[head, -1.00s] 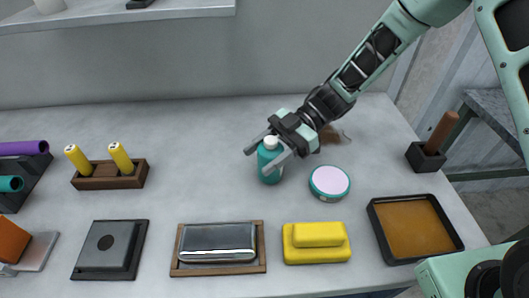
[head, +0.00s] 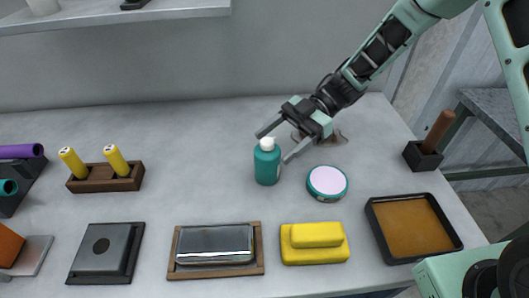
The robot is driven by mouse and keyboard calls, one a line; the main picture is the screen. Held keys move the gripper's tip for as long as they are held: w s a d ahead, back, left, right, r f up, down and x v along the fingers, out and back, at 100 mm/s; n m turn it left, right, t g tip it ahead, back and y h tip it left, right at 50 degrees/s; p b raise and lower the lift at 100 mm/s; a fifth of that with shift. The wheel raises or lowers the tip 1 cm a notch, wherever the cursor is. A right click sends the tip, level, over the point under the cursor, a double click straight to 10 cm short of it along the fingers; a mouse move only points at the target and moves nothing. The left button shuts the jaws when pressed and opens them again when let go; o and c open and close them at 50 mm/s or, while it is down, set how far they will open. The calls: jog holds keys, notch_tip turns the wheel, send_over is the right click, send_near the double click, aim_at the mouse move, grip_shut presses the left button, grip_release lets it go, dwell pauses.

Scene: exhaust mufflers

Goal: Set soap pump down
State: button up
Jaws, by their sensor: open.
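The soap pump (head: 267,164) is a teal bottle with a white top. It stands upright on the grey table (head: 200,190) in the head view, left of a round tin. My gripper (head: 272,146) is open, with its two fingers pointing toward the bottle from behind and to the right. The fingers look clear of the bottle's body, one on each side near its top. Nothing is held between them.
A teal tin with a pale lid (head: 327,182) stands close right of the bottle. A yellow block (head: 315,244), a wooden-framed tray (head: 215,268) and a black tray (head: 381,238) line the front. A brown object (head: 338,137) lies behind my gripper.

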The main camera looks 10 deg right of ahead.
jog(key=v, duration=0.7)
jog(key=w+a+r+m+t+h, duration=0.1)
jog(key=w+a+r+m+t, duration=0.55)
jog(key=a+t, duration=0.4)
jog(key=s+d+m+g+h, duration=0.1)
jog(key=s+d+m+h, duration=0.2)
jog(key=s, duration=0.7)
jog(key=s+d+f+m+g+h, duration=0.1)
jog(key=s+d+m+h, duration=0.2)
jog(key=s, duration=0.7)
jog(key=s+d+f+m+g+h, duration=0.1)
jog(key=s+d+m+h, duration=0.3)
jog(key=s, duration=0.6)
jog(key=shift+d+f+h, duration=0.2)
jog(key=shift+d+h, duration=0.15)
jog(key=shift+h, duration=0.15)
jog(key=shift+r+p, duration=0.3)
jog(key=shift+r, duration=0.3)
